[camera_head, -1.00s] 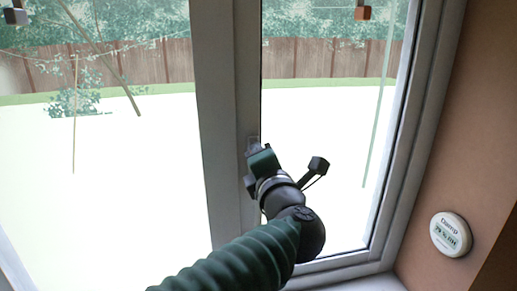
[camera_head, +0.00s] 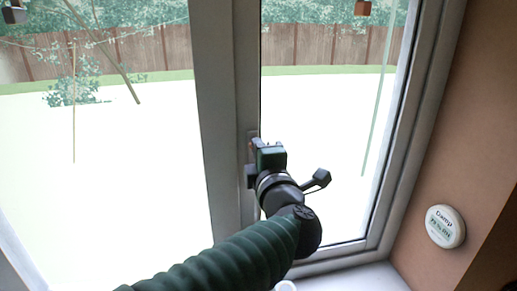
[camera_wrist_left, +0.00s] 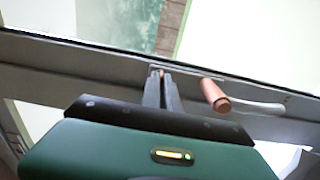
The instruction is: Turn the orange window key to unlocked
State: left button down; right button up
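My left gripper (camera_head: 256,143) reaches up from below to the light frame between the two window panes. In the left wrist view its two slim fingers (camera_wrist_left: 162,78) point at the frame and are nearly together. A small orange bit, apparently the orange window key (camera_wrist_left: 155,72), shows between the fingertips; most of it is hidden by them. I cannot read the key's angle. A copper-coloured cylinder (camera_wrist_left: 215,96) on a pale lever sits on the frame right of the fingers, apart from them. My right gripper is in neither view.
The window frame (camera_head: 224,120) stands between two panes. A round white damp meter (camera_head: 445,226) is on the brown wall at right. The pale sill (camera_head: 350,278) runs below, with a small white round thing (camera_head: 286,286) at the bottom edge.

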pick_arm(q)
jog(key=shift+d+f, duration=0.1)
jog(key=shift+f, duration=0.2)
jog(key=c, duration=1.7)
grip_release()
jog(key=shift+o, duration=0.4)
jog(key=shift+w+r, duration=0.1)
jog(key=shift+w, duration=0.05)
jog(key=shift+d, duration=0.1)
jog(key=shift+s+d+b, duration=0.1)
jog(key=shift+s+b, duration=0.2)
jog(key=shift+s, duration=0.1)
jog(key=s+d+b, duration=0.3)
jog(key=s+b, duration=0.3)
jog(key=s, duration=0.9)
jog(key=shift+s, duration=0.25)
jog(key=shift+w, duration=0.15)
